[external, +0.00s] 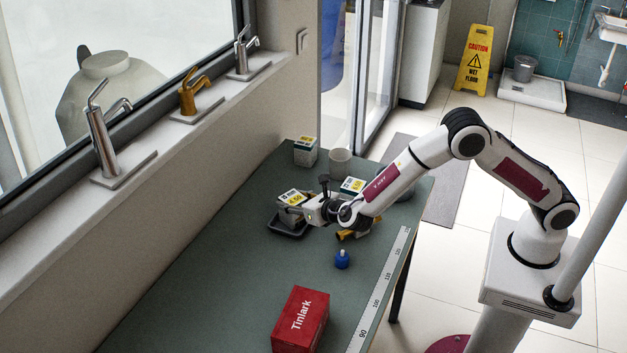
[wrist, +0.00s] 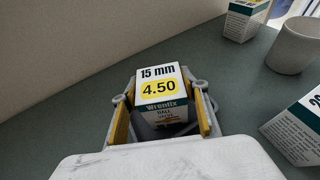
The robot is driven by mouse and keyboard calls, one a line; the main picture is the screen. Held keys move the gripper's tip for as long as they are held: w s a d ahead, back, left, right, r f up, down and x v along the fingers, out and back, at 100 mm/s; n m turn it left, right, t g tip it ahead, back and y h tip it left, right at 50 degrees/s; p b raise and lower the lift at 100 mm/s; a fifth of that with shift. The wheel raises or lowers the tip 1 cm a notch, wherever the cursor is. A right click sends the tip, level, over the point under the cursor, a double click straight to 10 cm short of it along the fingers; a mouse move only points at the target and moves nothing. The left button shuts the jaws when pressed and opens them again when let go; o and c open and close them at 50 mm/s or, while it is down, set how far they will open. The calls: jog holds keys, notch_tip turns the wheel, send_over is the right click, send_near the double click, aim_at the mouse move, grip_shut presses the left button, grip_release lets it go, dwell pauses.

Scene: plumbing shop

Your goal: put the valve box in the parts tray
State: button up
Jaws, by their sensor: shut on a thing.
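The valve box is a small white and green carton with a yellow 4.50 label, marked 15 mm and Wrenfix, in the wrist view (wrist: 160,92). My gripper (wrist: 162,108) is shut on it, with a yellow-padded finger on each side. In the external view the valve box (external: 291,197) is at the end of my gripper (external: 302,208). The parts tray (external: 287,229) is a shallow dark tray on the bench, just below the box. The box appears over the tray; whether it touches the tray floor I cannot tell. My gripper hides part of the tray.
Other cartons stand at the far end (external: 305,151) and behind my gripper (external: 352,185). A pale cup (external: 340,160) is between them. A yellow item (external: 347,235), a blue item (external: 342,259) and a red Tinlark box (external: 300,319) are nearer. The bench's left side is clear.

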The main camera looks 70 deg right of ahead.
jog(key=o, duration=1.3)
jog(key=shift+f, duration=0.1)
jog(key=shift+s+a+r, duration=0.1)
jog(key=shift+r, duration=0.1)
jog(key=v, duration=1.1)
jog(key=shift+s, duration=0.35)
jog(key=shift+r, duration=0.15)
